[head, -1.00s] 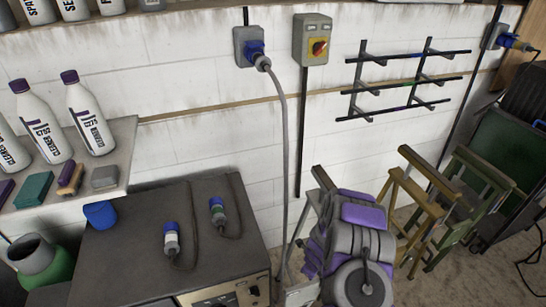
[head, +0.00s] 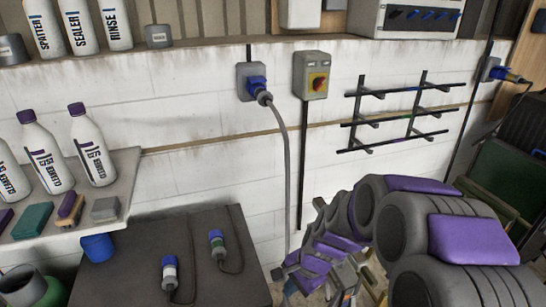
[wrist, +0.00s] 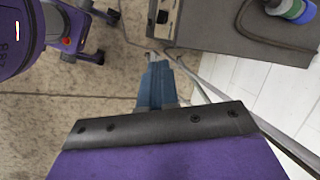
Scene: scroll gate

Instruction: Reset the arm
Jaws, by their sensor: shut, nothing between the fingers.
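My arm, grey with purple covers, fills the lower right of the head view, folded close to the camera. In the wrist view, my gripper's blue fingers (wrist: 160,82) extend from the black-edged purple wrist and lie together, with nothing between them. They point down over the concrete floor, beside the dark cabinet. In the head view, the arm's far end is low, right of the cabinet, and the fingertips are hard to make out.
A blue plug (head: 257,86) sits in the wall socket, its grey cable hanging down. A switch box (head: 311,75) is beside it. A dark cabinet (head: 130,275) carries two loose connectors. Bottles stand on the left shelf (head: 125,165). A wall rack (head: 405,115) is at right.

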